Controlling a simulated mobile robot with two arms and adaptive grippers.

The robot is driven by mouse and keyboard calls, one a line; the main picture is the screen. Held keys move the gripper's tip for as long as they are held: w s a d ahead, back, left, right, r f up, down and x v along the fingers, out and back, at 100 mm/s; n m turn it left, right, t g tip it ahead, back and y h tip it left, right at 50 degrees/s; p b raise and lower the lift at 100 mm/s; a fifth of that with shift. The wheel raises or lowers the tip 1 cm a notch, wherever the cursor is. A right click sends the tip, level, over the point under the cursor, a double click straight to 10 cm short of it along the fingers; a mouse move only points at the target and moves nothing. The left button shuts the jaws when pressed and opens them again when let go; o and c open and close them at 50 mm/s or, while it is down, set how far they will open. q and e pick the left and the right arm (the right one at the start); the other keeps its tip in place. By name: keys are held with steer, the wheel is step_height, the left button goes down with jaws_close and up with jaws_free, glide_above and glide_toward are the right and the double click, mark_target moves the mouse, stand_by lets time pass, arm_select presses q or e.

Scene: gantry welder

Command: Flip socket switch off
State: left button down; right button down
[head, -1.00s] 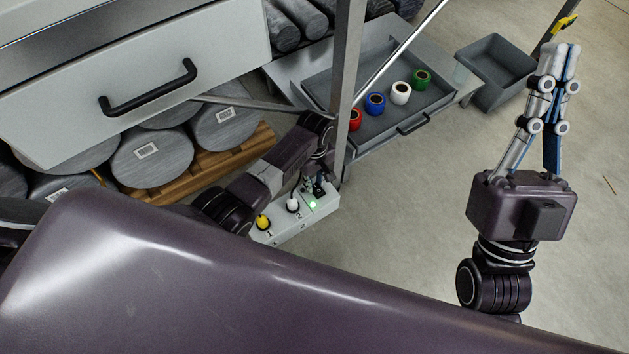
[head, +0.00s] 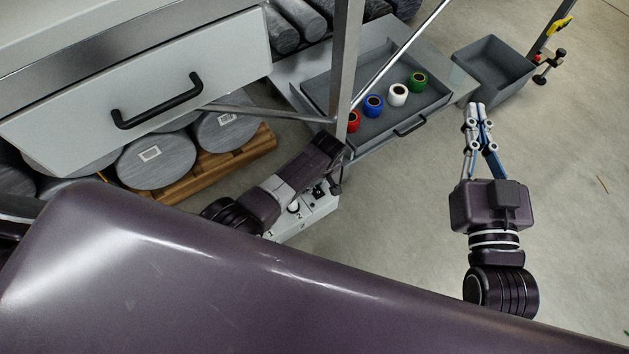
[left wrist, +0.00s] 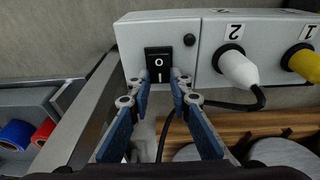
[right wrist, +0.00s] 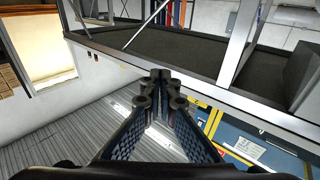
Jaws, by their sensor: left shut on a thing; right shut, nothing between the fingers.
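The socket switch (left wrist: 158,66) is a black rocker marked 0 and I on the end of a light grey socket box (left wrist: 205,28). A small black round part sits beside it. In the head view the box (head: 291,226) is partly hidden behind my left arm, and the switch is hard to make out. A white plug (left wrist: 238,68) is in socket 2 and a yellow plug (left wrist: 301,62) in socket 1. My right gripper (head: 478,107) is shut and empty, raised away from the box.
A grey metal post (head: 343,70) stands close beside my left wrist. A tray (head: 394,127) with coloured rolls and a grey bin (head: 493,68) stand behind. A drawer (head: 150,85) overhangs the left, above grey cylinders on a pallet. The floor at right is clear.

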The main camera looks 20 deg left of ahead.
arm_select(q)
steer(key=shift+s+d+t+y+p, duration=0.1)
steer(key=shift+s+t+y+p, duration=0.1)
steer(key=shift+t+y+p, duration=0.4)
arm_select(e)
step_height(320, 180, down, 6)
steer(key=d+g+h, duration=0.1)
steer(key=g, duration=0.2)
steer(key=shift+s+f, duration=0.15)
steer(key=shift+s, duration=0.2)
arm_select(q)
steer(key=c, duration=1.8)
jaws_free()
steer(key=shift+o, duration=0.2)
steer(key=shift+d+r, duration=0.1)
steer(key=shift+r, duration=0.05)
steer(key=shift+s+d+r, duration=0.1)
steer(key=shift+d+r, duration=0.1)
steer(key=shift+r, duration=0.35)
steer(key=v, duration=1)
steer(key=shift+r, duration=0.25)
